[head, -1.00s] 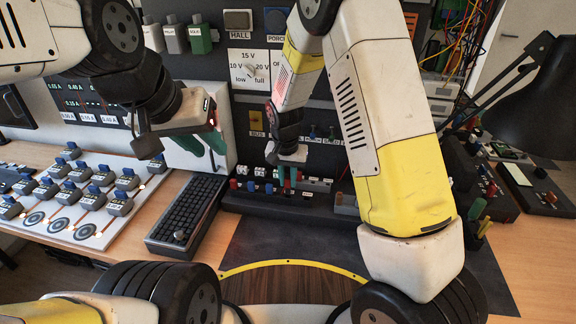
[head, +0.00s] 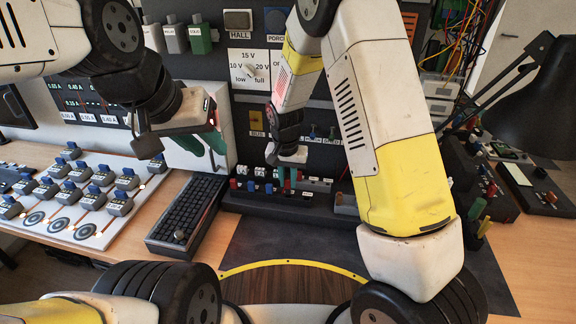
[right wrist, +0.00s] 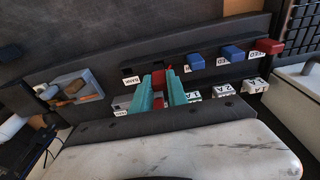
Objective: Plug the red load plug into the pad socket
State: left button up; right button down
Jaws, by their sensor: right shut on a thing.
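The red load plug (right wrist: 158,79) is between the teal fingers of my right gripper (right wrist: 162,84) in the right wrist view. My right gripper is shut on it, over the dark strip with the labelled sockets. In the head view, my right gripper (head: 287,178) points down at the same strip, its fingers small. The fingers cover the plug's lower end, so I cannot tell whether it is in a socket. I cannot pick out the pad socket's label with certainty. My left gripper (head: 205,145) hangs left of the panel, its green fingers apart, with nothing seen between them.
Blue plugs (right wrist: 232,53) and a red plug (right wrist: 269,46) stand along the strip beside my right gripper. A keyboard (head: 188,214) and a white board of blue-topped modules (head: 75,222) are at left. The dark mat (head: 300,240) has free room.

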aim_at(288, 188)
jog(key=shift+f, duration=1.5)
jog(key=c, duration=1.2)
grip_release()
jog(key=shift+s+a+r, duration=0.1)
jog(key=shift+s+r, duration=0.1)
jog(key=shift+r, duration=1.05)
jog(key=shift+s+d+r, duration=0.1)
jog(key=shift+s+r, duration=0.05)
jog(key=shift+r, duration=1.15)
jog(key=shift+s+a+r, duration=0.1)
jog(key=shift+s+r, duration=0.1)
jog(key=shift+r, duration=1.05)
jog(key=shift+r, duration=0.15)
